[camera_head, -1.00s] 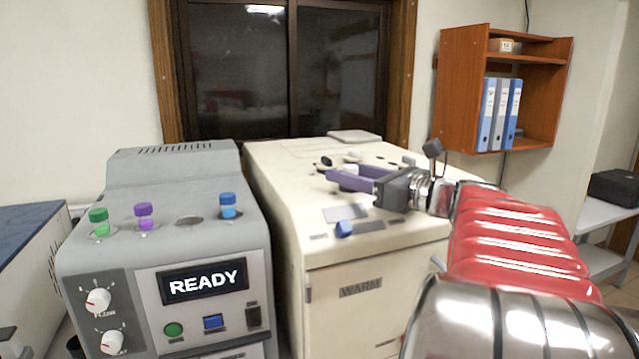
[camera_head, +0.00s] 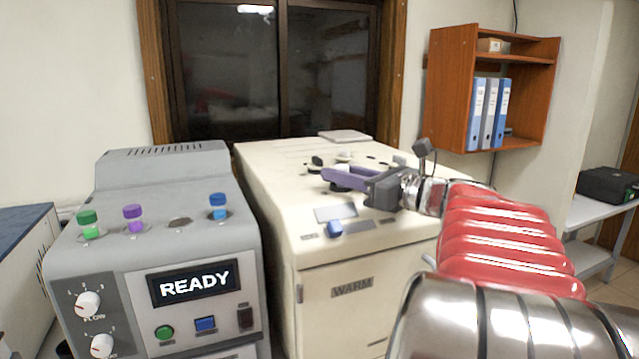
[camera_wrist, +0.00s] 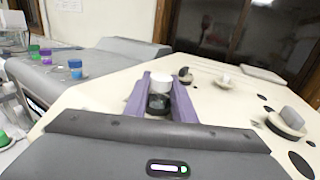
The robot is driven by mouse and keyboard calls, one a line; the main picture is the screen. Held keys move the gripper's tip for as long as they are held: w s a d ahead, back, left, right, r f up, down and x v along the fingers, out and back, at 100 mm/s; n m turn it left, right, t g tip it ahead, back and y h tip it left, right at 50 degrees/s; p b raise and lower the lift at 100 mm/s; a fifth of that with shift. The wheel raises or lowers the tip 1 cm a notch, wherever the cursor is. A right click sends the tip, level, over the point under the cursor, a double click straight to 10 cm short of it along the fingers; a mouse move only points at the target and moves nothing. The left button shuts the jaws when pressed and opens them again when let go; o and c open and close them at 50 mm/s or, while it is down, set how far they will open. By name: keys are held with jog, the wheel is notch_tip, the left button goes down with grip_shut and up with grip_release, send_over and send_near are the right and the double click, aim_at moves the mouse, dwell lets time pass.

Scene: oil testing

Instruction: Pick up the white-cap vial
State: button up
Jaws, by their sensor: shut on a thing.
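The white-cap vial (camera_wrist: 160,84) stands upright between the two purple fingers of my gripper (camera_wrist: 159,92) in the wrist view. It has a white cap over a dark body. The fingers touch it on both sides and are shut on it. In the head view my gripper (camera_head: 345,178) is low over the cream machine's top, near its far left part. The held vial is mostly hidden there by the fingers. I cannot tell whether its base is clear of the machine.
The cream WARM machine (camera_head: 352,290) has several knobs and dark holes on top. The grey READY machine (camera_head: 110,260) on the left bears a green-cap vial (camera_head: 88,222), a purple-cap vial (camera_head: 133,216) and a blue-cap vial (camera_head: 218,205). A window and a shelf (camera_head: 452,95) stand behind.

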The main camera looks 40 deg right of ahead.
aim_at(341, 166)
grip_shut()
jog(key=shift+r, duration=0.1)
notch_tip(341, 166, up, 10)
jog(key=shift+f, duration=0.1)
jog(key=shift+f, duration=0.1)
dwell(0.7)
